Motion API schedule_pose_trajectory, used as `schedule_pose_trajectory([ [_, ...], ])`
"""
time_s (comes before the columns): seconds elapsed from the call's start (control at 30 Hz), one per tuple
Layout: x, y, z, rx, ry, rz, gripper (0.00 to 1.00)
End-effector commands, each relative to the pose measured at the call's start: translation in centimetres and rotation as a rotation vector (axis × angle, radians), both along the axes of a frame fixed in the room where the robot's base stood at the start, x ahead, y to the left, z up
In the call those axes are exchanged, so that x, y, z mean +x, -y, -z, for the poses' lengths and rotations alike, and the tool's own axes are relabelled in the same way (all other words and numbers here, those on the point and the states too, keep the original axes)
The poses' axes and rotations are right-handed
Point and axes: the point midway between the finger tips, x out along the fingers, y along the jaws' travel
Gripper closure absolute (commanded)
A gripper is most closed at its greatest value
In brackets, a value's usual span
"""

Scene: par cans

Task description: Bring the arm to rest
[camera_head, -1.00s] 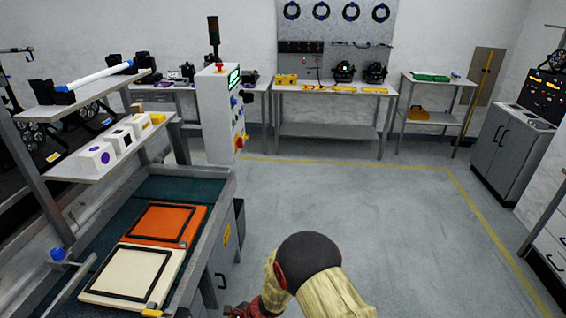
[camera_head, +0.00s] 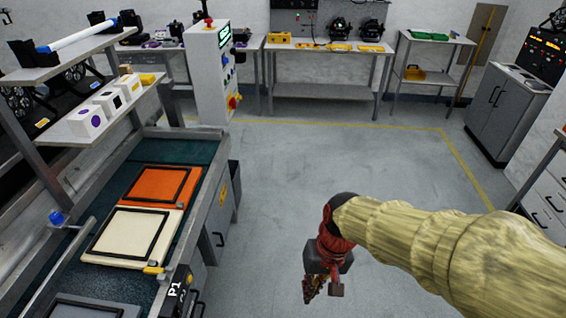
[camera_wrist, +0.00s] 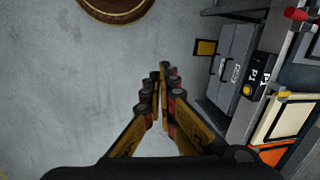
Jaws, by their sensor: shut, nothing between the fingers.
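My gripper (camera_head: 314,288) hangs at the end of my arm over the bare floor, to the right of the bench in the head view. In the wrist view my gripper (camera_wrist: 160,75) points down at the grey floor. Its yellow and dark fingers meet at the tips, and nothing shows between them. It touches nothing that I can see.
The bench (camera_head: 207,226) on the left holds an orange framed panel (camera_head: 148,184) and a cream framed panel (camera_head: 124,231). A white control box (camera_head: 208,80) stands behind it. The floor (camera_head: 330,160) in the middle is clear. Grey cabinets (camera_head: 500,115) stand at the right.

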Motion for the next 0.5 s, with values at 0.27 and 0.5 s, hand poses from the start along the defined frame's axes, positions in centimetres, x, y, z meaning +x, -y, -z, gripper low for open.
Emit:
schedule_pose_trajectory([
  [0.27,-2.6,8.1,-7.2,-0.127,0.268,-0.027,1.00],
  [0.5,-4.1,11.3,-12.6,-0.155,0.472,0.054,1.00],
])
